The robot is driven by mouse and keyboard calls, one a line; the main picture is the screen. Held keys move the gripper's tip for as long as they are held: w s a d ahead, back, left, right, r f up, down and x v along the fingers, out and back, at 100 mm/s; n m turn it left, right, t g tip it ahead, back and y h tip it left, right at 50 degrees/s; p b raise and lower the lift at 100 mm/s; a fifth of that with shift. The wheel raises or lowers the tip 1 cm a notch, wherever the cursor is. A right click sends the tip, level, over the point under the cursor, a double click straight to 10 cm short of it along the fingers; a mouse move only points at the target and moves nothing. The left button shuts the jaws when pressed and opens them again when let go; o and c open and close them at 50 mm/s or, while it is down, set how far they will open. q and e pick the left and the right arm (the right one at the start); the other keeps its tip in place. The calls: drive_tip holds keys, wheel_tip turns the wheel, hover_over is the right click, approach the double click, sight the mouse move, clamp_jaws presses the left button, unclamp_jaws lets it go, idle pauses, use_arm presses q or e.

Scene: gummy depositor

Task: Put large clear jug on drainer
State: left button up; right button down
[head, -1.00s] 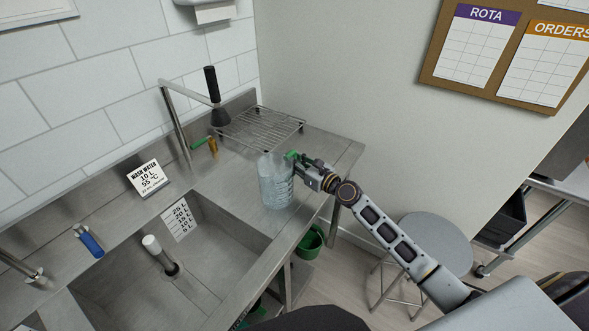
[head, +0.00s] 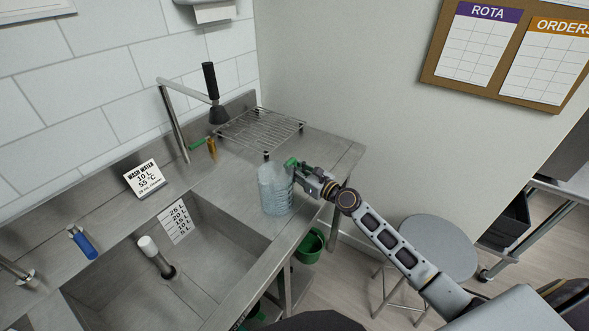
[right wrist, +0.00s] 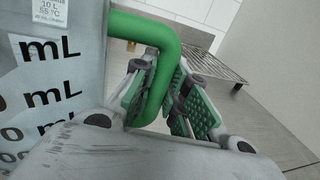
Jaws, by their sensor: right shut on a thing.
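The large clear jug (head: 273,192) stands upright at the counter between the sink and the drainer; I cannot tell whether its base touches the steel. In the right wrist view its wall with mL markings (right wrist: 45,90) fills the left side. My right gripper (head: 300,168) is shut on the jug's green handle (right wrist: 150,35), at the jug's right side. The drainer (head: 262,130), a wire rack on short feet, stands behind the jug at the back of the counter. It is empty and also shows in the right wrist view (right wrist: 205,62). My left gripper is not in view.
A black-handled tap or sprayer (head: 212,95) rises left of the drainer. A green-and-brown brush (head: 209,148) lies near it. The sink (head: 195,265) is at front left. A wash water sign (head: 145,178) stands behind it. A stool (head: 438,245) is at right.

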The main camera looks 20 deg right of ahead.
drive_tip(key=c, duration=1.5)
unclamp_jaws()
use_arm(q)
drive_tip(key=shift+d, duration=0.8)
use_arm(e)
drive_tip(key=shift+o, duration=0.4)
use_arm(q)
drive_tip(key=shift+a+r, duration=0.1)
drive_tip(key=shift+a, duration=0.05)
use_arm(e)
drive_tip(key=shift+s+r, duration=0.1)
drive_tip(key=shift+r, duration=0.05)
drive_tip(key=shift+v, duration=1.55)
drive_tip(key=shift+b+v, duration=0.65)
drive_tip(key=shift+v, duration=1.95)
drive_tip(key=shift+s+d, duration=0.35)
drive_tip(key=shift+s, duration=0.2)
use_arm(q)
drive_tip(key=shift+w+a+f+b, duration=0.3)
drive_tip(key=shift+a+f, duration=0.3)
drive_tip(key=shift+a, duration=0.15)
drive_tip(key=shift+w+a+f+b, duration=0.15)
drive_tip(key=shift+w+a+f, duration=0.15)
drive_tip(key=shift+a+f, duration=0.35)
use_arm(e)
drive_tip(key=shift+v, duration=1.1)
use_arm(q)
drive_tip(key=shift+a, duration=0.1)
